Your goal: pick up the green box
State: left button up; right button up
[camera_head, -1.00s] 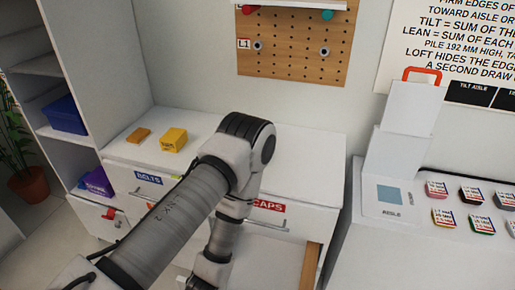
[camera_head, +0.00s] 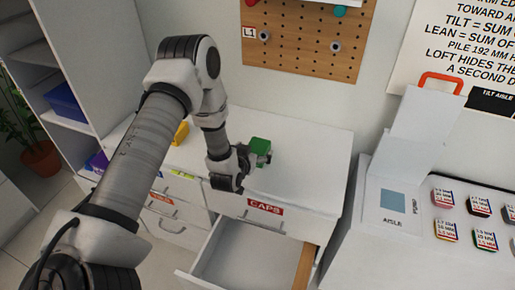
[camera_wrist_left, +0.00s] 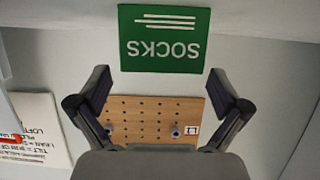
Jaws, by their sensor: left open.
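The green box (camera_head: 260,147) sits on the white cabinet top in the head view, just beyond my left gripper (camera_head: 255,162). In the left wrist view the green box (camera_wrist_left: 165,40) shows a face with the word SOCKS upside down. My left gripper (camera_wrist_left: 160,80) is open and empty there, with one finger at each side and the box ahead of the fingertips. I cannot tell the exact gap between fingers and box. My right gripper is not in view.
The drawer (camera_head: 240,262) under the CAPS label (camera_head: 265,206) stands open in front. A yellow box (camera_head: 181,133) is partly behind my left arm. A pegboard (camera_head: 308,40) is on the wall. A white stand (camera_head: 430,130) and several small boxes are at right.

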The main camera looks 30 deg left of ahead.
pick_arm(q)
jog(key=shift+a+x, duration=0.2)
jog(key=shift+x, duration=1)
jog(key=shift+s+d+r, duration=0.1)
jog(key=shift+s+d, duration=0.1)
jog(key=shift+s, duration=0.05)
jog(key=shift+w, duration=0.1)
jog(key=c, duration=1.3)
